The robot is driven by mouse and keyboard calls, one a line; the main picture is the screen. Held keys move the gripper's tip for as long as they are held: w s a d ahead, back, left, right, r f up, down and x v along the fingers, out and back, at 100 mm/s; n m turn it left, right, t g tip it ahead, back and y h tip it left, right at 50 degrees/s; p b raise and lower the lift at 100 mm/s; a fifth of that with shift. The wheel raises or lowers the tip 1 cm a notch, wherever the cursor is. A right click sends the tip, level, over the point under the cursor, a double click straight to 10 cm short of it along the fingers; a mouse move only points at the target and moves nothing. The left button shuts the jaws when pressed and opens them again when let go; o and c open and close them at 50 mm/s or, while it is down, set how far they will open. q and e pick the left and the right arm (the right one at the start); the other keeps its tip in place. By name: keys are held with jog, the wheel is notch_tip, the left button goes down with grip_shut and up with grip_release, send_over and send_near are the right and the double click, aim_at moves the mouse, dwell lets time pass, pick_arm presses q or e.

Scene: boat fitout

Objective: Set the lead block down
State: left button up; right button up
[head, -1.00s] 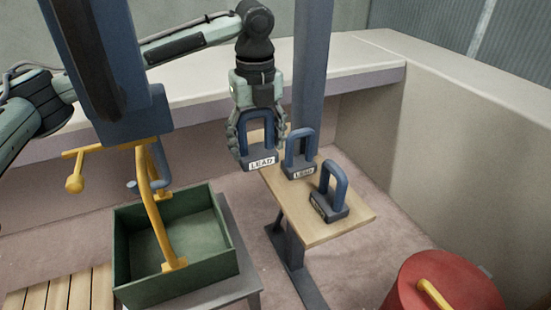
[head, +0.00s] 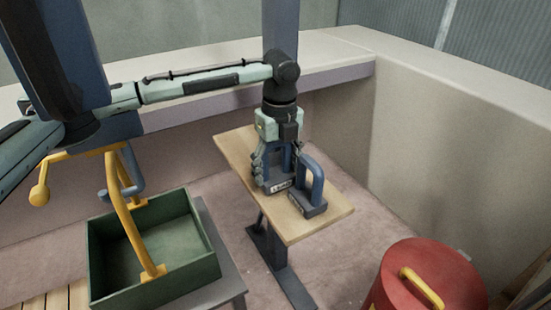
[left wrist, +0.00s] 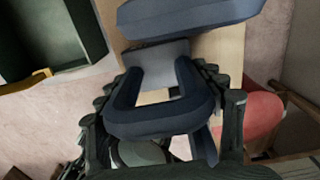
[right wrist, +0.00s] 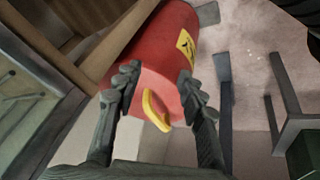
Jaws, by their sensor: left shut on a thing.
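My left gripper (head: 278,160) is shut on the blue handle of a grey lead block (head: 279,186) over the wooden bench top (head: 238,148). I cannot tell whether the block touches the wood. The held handle (left wrist: 158,122) fills the middle of the left wrist view. A second lead block (head: 312,192) stands upright on the wood, close to the right of the held one. A third block is hidden in the head view. My right gripper (right wrist: 157,85) is open and empty.
A green crate (head: 195,277) with a yellow bar across it stands at the left. A red drum (head: 428,283) with a yellow handle is at the lower right. A blue post (head: 280,35) rises behind the bench top. The bench top's left end is bare.

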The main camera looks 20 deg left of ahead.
aim_at(278, 146)
pick_arm(q)
jog(key=shift+w, duration=0.1)
jog(key=o, duration=1.9)
jog(key=shift+f, duration=0.2)
pick_arm(e)
jog(key=shift+w+r, duration=0.1)
jog(key=shift+w, duration=0.05)
pick_arm(q)
jog(key=shift+r, duration=0.5)
notch_tip(278, 146, up, 5)
jog(key=shift+d+p, duration=0.15)
jog(key=shift+p, duration=0.2)
jog(key=r, duration=0.6)
jog(key=shift+s+p, duration=0.25)
jog(key=shift+p, duration=0.05)
pick_arm(e)
jog(key=shift+s+d+f+g, duration=0.8)
jog(key=shift+s+d+f, duration=0.05)
jog(key=shift+s+f, duration=0.3)
